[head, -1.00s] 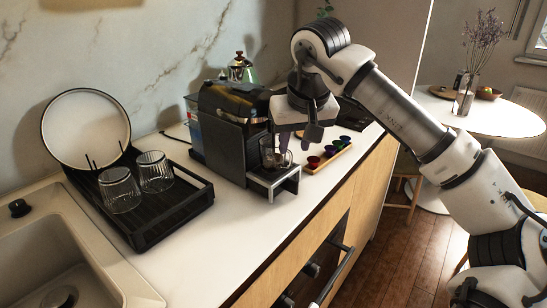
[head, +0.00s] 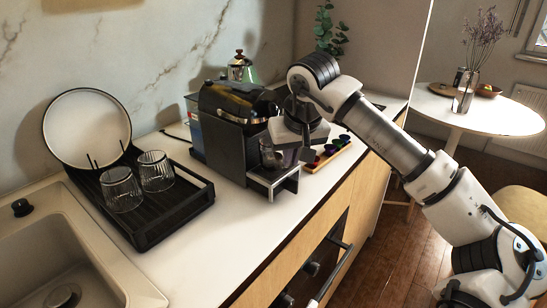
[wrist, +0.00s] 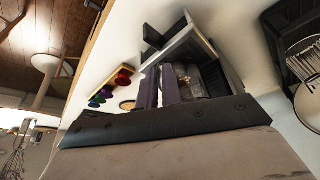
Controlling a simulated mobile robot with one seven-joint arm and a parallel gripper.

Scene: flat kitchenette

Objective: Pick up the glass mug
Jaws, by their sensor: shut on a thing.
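The glass mug (head: 274,156) is a small clear mug under the spout of the coffee machine (head: 232,125), at its drip tray (head: 272,182). In the wrist view the mug (wrist: 192,82) shows just right of the fingers, in front of the machine. My gripper (wrist: 160,86) is shut on the mug at its near side. The part between the fingers is mostly hidden, and I cannot tell whether the mug touches the tray. In the head view my gripper (head: 306,150) is right beside the mug and its hand covers part of it.
A black dish rack (head: 150,225) with two ribbed glasses and a plate stands left. A kettle (head: 240,70) is behind the machine. The counter front is clear.

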